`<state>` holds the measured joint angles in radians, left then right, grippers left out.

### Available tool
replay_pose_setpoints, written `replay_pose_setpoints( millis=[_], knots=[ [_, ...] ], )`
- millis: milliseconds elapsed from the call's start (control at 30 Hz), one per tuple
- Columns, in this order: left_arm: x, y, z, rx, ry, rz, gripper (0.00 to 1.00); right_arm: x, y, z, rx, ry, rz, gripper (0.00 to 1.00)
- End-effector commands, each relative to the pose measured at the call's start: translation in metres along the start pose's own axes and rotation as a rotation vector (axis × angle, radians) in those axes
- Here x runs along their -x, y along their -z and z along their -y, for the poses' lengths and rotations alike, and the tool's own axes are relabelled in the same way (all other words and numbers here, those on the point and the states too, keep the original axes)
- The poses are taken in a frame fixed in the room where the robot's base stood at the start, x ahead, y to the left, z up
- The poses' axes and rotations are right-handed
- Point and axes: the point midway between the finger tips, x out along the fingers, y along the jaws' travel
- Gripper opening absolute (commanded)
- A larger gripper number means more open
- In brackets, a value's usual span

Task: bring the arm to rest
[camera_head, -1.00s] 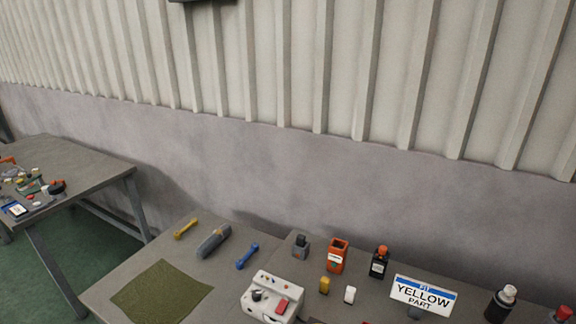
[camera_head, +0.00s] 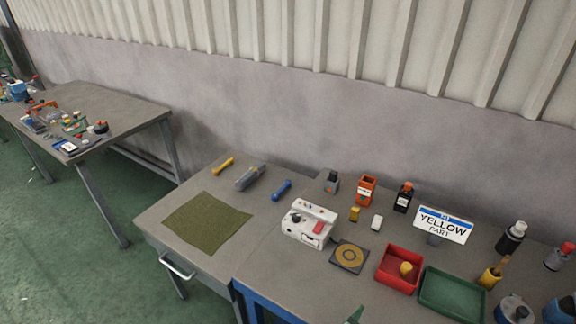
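Neither of my grippers shows in the head view, and no part of my arms can be made out for sure. On the workbench (camera_head: 262,264) a white device (camera_head: 297,233) with a red block on it stands near the middle. A dark square plate with a yellow ring (camera_head: 349,257) lies to its right. A red tray (camera_head: 388,278) holds a yellow part (camera_head: 406,268).
A green tray (camera_head: 452,293) sits right of the red tray, with bottles and cans beyond. An olive mat (camera_head: 207,223) lies at the left, tools behind it. A second cluttered table (camera_head: 120,107) stands far left.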

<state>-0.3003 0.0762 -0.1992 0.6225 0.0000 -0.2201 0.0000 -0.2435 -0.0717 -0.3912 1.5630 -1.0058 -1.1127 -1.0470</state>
Motion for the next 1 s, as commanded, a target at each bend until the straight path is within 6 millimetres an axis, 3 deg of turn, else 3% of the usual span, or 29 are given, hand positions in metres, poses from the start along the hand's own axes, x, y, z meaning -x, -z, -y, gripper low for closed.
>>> replay_pose_setpoints(
  millis=[233,367,500,567,667,700,800,900,1000],
  knots=[
    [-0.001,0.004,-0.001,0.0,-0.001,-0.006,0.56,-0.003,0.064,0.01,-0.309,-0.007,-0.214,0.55],
    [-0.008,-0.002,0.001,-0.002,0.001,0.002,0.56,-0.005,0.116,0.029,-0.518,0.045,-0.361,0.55],
    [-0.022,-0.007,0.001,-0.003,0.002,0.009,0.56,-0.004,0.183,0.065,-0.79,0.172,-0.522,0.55],
    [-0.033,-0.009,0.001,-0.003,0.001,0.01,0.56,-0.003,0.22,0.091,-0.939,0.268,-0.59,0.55],
    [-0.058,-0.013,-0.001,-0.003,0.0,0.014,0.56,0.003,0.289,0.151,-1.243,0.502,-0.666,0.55],
    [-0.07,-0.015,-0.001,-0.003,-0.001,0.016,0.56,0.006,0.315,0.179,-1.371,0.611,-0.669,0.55],
    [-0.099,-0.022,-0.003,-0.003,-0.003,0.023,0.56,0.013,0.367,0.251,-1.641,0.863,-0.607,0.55],
    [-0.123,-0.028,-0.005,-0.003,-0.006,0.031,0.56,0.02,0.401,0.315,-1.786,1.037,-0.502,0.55],
    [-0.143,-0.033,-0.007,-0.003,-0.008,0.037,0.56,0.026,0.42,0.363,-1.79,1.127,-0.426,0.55]
  ],
)
